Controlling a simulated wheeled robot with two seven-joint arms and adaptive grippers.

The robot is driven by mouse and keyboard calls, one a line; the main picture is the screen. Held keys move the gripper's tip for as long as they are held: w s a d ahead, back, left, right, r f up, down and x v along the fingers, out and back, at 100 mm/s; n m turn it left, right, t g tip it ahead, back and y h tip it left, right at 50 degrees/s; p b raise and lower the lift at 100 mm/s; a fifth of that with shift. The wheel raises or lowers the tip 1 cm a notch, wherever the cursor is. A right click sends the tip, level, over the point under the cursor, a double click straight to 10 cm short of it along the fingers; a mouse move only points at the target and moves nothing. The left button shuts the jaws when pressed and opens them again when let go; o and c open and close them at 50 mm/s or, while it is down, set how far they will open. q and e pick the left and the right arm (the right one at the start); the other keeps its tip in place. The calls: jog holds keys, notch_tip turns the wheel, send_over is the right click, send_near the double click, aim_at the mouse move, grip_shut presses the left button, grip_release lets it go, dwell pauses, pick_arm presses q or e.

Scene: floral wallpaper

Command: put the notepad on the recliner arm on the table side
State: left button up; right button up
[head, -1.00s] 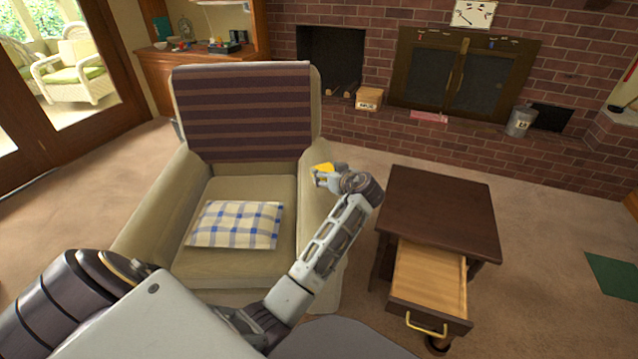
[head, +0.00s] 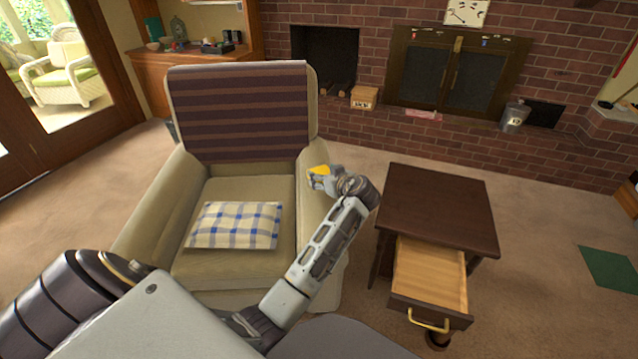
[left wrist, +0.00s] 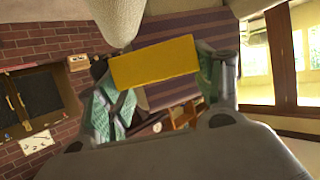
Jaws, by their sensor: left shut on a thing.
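The yellow notepad (head: 320,170) is held at the tip of my left gripper (head: 317,180), at the recliner arm on the table side (head: 312,210). In the left wrist view the notepad (left wrist: 155,62) spans between the two fingers of the left gripper (left wrist: 160,88), which is shut on it. I cannot tell whether the notepad touches the recliner arm. The beige recliner (head: 235,265) has a striped throw on its back. The dark wooden table (head: 435,208) stands to its right. My right gripper is not in view.
A plaid cushion (head: 234,225) lies on the recliner seat. The table's drawer (head: 430,275) is pulled open and looks empty. A strip of carpet separates recliner and table. A brick hearth (head: 460,145) runs along the back. A green mat (head: 610,267) lies at the right.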

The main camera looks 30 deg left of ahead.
pick_arm(q)
jog(key=b, duration=0.2)
send_over(324, 205)
notch_tip(324, 205, down, 6)
jog(key=shift+s+r, duration=0.1)
jog(key=shift+r, duration=0.15)
jog(key=shift+f, duration=0.4)
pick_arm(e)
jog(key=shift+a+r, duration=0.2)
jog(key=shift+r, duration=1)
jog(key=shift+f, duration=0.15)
pick_arm(q)
jog(key=shift+f, duration=0.6)
jog(key=shift+f+b, duration=0.3)
jog(key=shift+f, duration=0.95)
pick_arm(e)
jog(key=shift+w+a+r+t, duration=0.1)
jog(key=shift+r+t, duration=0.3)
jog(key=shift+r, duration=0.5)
